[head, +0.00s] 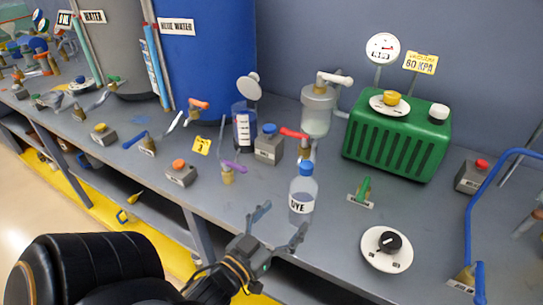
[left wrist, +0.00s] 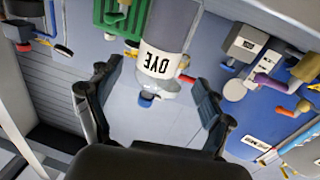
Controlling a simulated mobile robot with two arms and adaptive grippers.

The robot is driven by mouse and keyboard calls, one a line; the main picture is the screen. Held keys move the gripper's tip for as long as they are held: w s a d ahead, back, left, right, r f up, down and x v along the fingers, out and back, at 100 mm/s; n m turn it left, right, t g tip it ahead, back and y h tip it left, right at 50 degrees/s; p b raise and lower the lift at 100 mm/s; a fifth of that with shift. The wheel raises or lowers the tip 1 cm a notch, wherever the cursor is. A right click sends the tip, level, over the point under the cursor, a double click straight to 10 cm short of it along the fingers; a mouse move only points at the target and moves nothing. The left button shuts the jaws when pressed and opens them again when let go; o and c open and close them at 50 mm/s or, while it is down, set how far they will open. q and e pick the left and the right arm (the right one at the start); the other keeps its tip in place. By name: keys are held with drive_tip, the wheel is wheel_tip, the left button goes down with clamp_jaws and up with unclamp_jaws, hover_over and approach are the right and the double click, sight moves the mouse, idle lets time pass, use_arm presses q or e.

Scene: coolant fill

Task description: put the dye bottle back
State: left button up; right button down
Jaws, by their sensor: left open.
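The dye bottle (head: 302,192) is clear with a blue cap and a white DYE label, and it stands upright on the bench near its front edge. It also shows, upside down, in the left wrist view (left wrist: 160,62), between the lines of the two fingers. My left gripper (head: 285,217) is open and empty, in front of the bottle at the bench edge. Its fingertips point toward the bottle, which is not gripped. Whether a finger touches it I cannot tell. My right gripper is not in view.
The grey bench (head: 245,195) has clear room left of the bottle. A blue pipe (head: 470,225) rises at right.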

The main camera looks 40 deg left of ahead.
use_arm(q)
drive_tip(key=shift+s+d, duration=0.2)
drive_tip(key=shift+s, duration=1.9)
